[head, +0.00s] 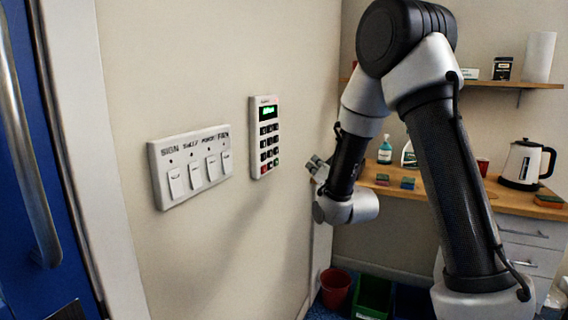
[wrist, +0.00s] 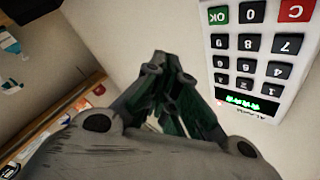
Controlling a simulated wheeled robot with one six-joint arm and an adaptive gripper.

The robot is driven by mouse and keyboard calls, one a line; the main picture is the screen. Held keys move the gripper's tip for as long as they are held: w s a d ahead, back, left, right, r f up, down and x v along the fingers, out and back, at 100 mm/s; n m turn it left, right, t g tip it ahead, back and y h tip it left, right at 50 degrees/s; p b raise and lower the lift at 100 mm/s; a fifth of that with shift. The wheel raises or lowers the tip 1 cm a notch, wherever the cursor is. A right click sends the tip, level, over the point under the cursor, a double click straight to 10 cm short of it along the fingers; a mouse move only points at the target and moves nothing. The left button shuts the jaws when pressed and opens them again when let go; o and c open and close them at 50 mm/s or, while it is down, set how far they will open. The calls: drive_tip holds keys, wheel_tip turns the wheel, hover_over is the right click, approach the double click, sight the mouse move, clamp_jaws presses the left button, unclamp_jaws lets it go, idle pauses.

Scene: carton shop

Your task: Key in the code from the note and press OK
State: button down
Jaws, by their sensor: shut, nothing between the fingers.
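The keypad (head: 265,137) is a white upright box on the beige wall, with dark keys and a lit green display (head: 268,112). In the wrist view the keypad (wrist: 262,65) appears upside down at the upper right. Its green OK key (wrist: 218,15) and red C key (wrist: 292,10) show there. The display (wrist: 238,102) is lit with green characters too blurred to read. My gripper (head: 318,166) is right of the keypad and apart from it. Its fingertips (wrist: 158,62) are together and empty. I cannot make out a note in either view.
A white panel of several switches (head: 190,167) is on the wall left of the keypad. A blue door (head: 25,160) is at far left. A wooden counter (head: 470,193) with a kettle (head: 527,163) stands behind my arm. Bins (head: 335,287) stand on the floor.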

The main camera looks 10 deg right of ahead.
sight(276, 162)
drive_tip(key=w+a, duration=0.5)
drive_tip(key=a, duration=0.2)
idle(0.6)
drive_tip(key=shift+w+a, duration=0.15)
drive_tip(key=shift+a, duration=0.05)
idle(1.2)
drive_tip(key=shift+w+a, duration=0.2)
drive_tip(key=shift+w+a, duration=0.2)
drive_tip(key=shift+a, duration=0.1)
idle(0.9)
drive_tip(key=shift+s+d, duration=0.5)
drive_tip(key=shift+d, duration=0.1)
